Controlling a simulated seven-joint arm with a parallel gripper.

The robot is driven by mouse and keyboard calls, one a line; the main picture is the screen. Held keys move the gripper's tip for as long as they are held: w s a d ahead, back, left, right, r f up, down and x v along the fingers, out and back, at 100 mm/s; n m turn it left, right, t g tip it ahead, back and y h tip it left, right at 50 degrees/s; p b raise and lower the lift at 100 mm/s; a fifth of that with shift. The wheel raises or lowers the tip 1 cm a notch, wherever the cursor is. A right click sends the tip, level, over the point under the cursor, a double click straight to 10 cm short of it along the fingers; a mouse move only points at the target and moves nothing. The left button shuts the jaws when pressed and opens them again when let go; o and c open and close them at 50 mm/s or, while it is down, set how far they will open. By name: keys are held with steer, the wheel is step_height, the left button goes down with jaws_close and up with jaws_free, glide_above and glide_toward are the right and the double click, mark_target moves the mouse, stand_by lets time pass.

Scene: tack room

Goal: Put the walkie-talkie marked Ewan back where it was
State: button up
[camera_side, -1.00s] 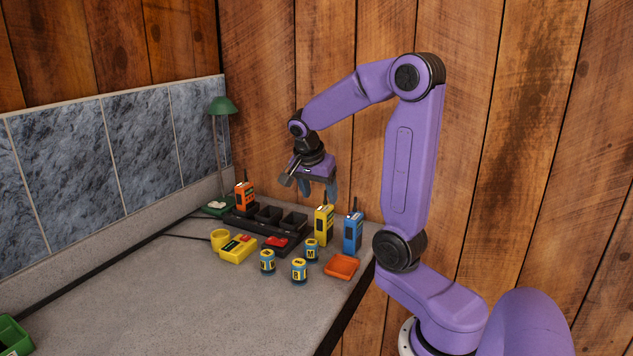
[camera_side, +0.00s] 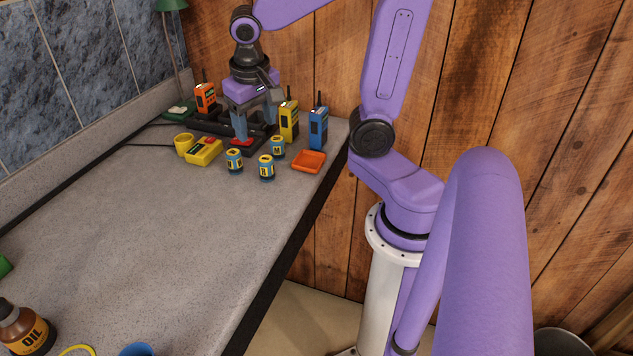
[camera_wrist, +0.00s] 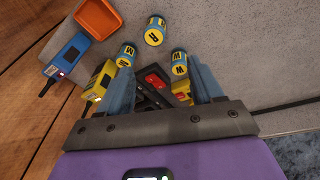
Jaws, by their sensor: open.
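My gripper (camera_side: 254,127) is open and empty, pointing down over the dark charging rack (camera_side: 212,127). In the wrist view its blue fingers straddle part of the rack and a red block (camera_wrist: 155,80). An orange walkie-talkie (camera_side: 205,98) stands upright at the rack's left end. A yellow walkie-talkie (camera_side: 289,121) and a blue one (camera_side: 318,128) stand upright to the right of my gripper. They also show left of the fingers in the wrist view, yellow (camera_wrist: 99,84) and blue (camera_wrist: 66,56). I cannot read the name Ewan on any of them. My gripper hides much of the rack.
Several small blue-and-yellow tins (camera_side: 266,168) stand in front of the rack, near an orange tray (camera_side: 308,161). A yellow box (camera_side: 204,151) and a yellow cup (camera_side: 184,144) lie to the left. The front of the bench is mostly clear; an oil bottle (camera_side: 22,326) stands near left.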

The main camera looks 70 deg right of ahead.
steer(key=s+a+f+n+y, duration=0.1)
steer(key=s+a+f+n, duration=0.1)
steer(key=s+a+n, duration=0.3)
steer(key=s+a+f+n+g+y, duration=0.1)
steer(key=s+a+n, duration=0.4)
steer(key=s+n, duration=0.7)
steer(key=shift+f, duration=0.55)
steer(key=shift+w, duration=0.1)
